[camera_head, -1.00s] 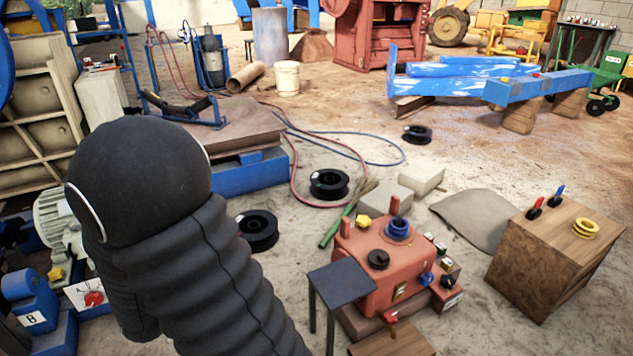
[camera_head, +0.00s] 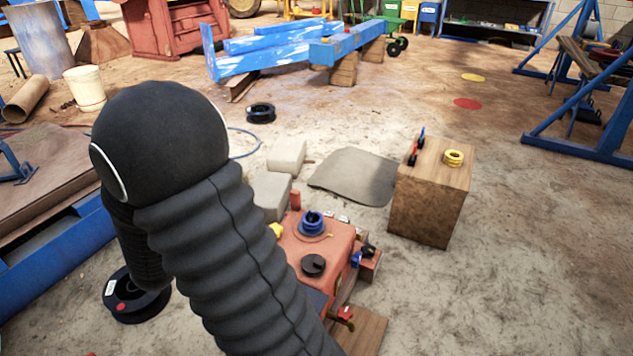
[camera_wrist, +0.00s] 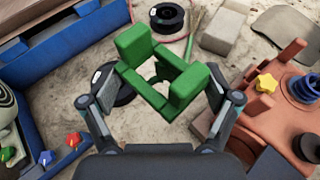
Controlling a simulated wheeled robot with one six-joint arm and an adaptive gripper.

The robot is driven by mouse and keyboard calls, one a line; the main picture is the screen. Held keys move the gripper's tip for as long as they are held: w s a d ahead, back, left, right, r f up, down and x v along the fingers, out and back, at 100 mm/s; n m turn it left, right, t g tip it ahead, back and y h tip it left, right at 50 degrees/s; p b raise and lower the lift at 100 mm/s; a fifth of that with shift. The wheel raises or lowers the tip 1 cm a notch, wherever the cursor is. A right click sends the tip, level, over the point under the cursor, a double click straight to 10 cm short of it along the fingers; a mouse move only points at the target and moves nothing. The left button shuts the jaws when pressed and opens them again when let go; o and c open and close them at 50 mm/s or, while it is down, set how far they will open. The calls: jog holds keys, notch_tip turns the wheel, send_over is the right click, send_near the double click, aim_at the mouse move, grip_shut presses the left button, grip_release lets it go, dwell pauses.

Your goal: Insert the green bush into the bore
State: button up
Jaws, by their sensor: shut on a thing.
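The green bush (camera_wrist: 188,84), a blocky green piece with an open middle, sits between the two fingers of my gripper (camera_wrist: 160,98) in the wrist view. My gripper is shut on it and holds it above the floor. In the head view my dark arm hides the gripper and the bush. The red housing (camera_head: 334,244) stands right of my arm, with a blue ringed part (camera_head: 312,222) and a black round part (camera_head: 313,265) on top. The housing also shows at the right of the wrist view (camera_wrist: 262,112). I cannot tell which opening is the bore.
A yellow knob (camera_wrist: 266,83) stands on the housing near the bush. Grey blocks (camera_head: 286,156) lie behind the housing. A wooden box (camera_head: 431,205) with yellow rings (camera_head: 453,158) stands to the right. A black cable reel (camera_head: 136,300) lies at left. Open floor lies beyond the box.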

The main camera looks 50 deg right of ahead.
jog(key=w+d+m+g+h+b, duration=0.25)
jog(key=d+m+g+h, duration=0.55)
jog(key=d, duration=1.6)
jog(key=s+d+f+m+g+b, duration=0.1)
jog(key=s+d+f+m+g, duration=0.1)
jog(key=s+d+m+g, duration=0.3)
jog(key=s+d+f+m+g+y+b, duration=0.1)
jog(key=s+d+f+m+g, duration=0.2)
jog(key=d, duration=1)
jog(key=s+m+g, duration=0.2)
jog(key=s, duration=0.1)
jog(key=shift+s+d+m+g+b, duration=0.2)
jog(key=shift+m+g+b, duration=0.1)
jog(key=shift+m+b, duration=0.1)
jog(key=shift+a+y, duration=0.1)
jog(key=shift+y, duration=0.2)
jog(key=shift+w, duration=0.1)
